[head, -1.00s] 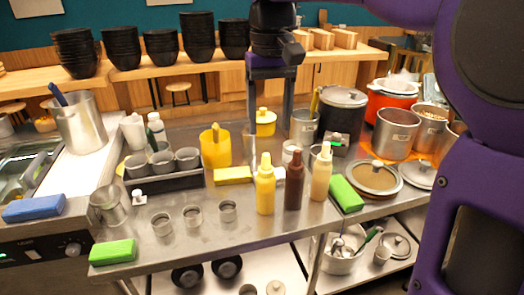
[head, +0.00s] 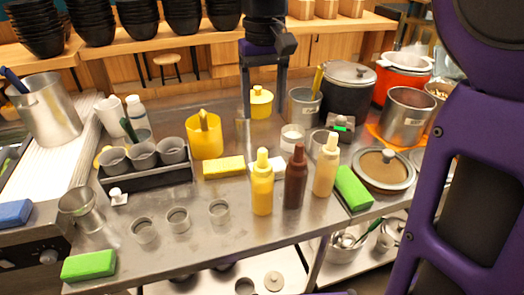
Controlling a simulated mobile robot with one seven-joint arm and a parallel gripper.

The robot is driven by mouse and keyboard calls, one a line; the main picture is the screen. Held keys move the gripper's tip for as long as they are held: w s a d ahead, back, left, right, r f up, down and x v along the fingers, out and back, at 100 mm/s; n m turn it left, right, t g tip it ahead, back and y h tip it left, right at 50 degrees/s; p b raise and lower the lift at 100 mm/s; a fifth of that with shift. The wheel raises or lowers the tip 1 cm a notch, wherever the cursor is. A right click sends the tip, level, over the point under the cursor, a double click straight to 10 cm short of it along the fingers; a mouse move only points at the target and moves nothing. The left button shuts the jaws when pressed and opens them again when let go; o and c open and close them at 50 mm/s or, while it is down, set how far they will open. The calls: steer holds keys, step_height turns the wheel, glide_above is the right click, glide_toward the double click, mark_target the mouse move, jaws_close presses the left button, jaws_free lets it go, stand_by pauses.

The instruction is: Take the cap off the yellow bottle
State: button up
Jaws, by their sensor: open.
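The yellow bottle (head: 262,192) stands upright on the steel counter near its front edge, with its pale yellow cap (head: 262,158) on top. A dark brown bottle (head: 295,180) and a cream bottle (head: 325,168) stand close beside it on the right. My gripper (head: 264,112) hangs with its fingers pointing down, above and behind the yellow bottle in the picture. Its two fingers are spread apart with nothing held between them. A yellow lidded pot (head: 260,102) shows behind the gap.
A yellow sponge (head: 223,166) lies left of the bottles and a green sponge (head: 353,187) lies right. Small metal cups (head: 219,211) stand at front left. A yellow container (head: 206,140) and pots (head: 348,90) stand behind. Bare counter lies in front of the yellow bottle.

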mark_target(262, 150)
steer(key=f+b, duration=0.1)
steer(key=f, duration=0.5)
steer(key=f+b, duration=0.1)
steer(key=f, duration=0.5)
steer(key=shift+w+a+f, duration=0.1)
steer(key=shift+w+f, duration=0.1)
steer(key=shift+f, duration=0.05)
steer(key=shift+c, duration=0.3)
steer(key=c, duration=1)
